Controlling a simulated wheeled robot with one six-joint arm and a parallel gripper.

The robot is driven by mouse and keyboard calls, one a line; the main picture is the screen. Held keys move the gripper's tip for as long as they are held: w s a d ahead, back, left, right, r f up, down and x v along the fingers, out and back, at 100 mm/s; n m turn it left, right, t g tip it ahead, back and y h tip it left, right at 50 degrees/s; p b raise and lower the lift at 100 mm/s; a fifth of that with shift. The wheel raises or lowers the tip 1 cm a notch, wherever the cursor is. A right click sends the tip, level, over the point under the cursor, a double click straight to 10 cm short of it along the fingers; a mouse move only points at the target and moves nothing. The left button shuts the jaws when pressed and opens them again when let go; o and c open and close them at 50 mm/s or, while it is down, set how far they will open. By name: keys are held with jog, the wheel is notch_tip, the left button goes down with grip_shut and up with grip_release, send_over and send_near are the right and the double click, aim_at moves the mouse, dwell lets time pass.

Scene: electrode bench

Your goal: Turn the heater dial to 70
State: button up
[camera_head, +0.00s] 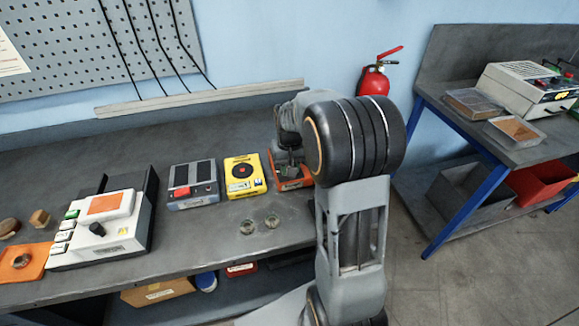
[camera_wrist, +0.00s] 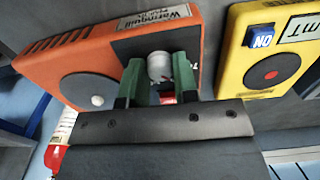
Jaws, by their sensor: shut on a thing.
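The heater is an orange box (camera_wrist: 52,65) with a dark round plate and a name label, seen in the wrist view. In the head view the same orange heater (camera_head: 305,183) sits on the bench, partly hidden by my arm. Its dial is a grey round knob (camera_wrist: 159,66) on a dark panel. My gripper (camera_wrist: 158,82) has its green fingers on both sides of the knob and is shut on it. In the head view my gripper (camera_head: 287,165) is above the heater, small and dark. The dial's scale and setting cannot be read.
A yellow unit (camera_head: 245,175) with a blue ON switch stands beside the heater, then a grey unit (camera_head: 193,185) with a red switch. A white device (camera_head: 100,228) stands further left. Two small glass dishes (camera_head: 259,224) sit near the front edge. A side bench (camera_head: 490,130) stands right.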

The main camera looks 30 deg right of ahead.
jog(key=shift+n, duration=2.3)
jog(key=shift+r, duration=0.1)
jog(key=o, duration=0.9)
notch_tip(320, 180, up, 14)
jog(key=shift+f, duration=0.15)
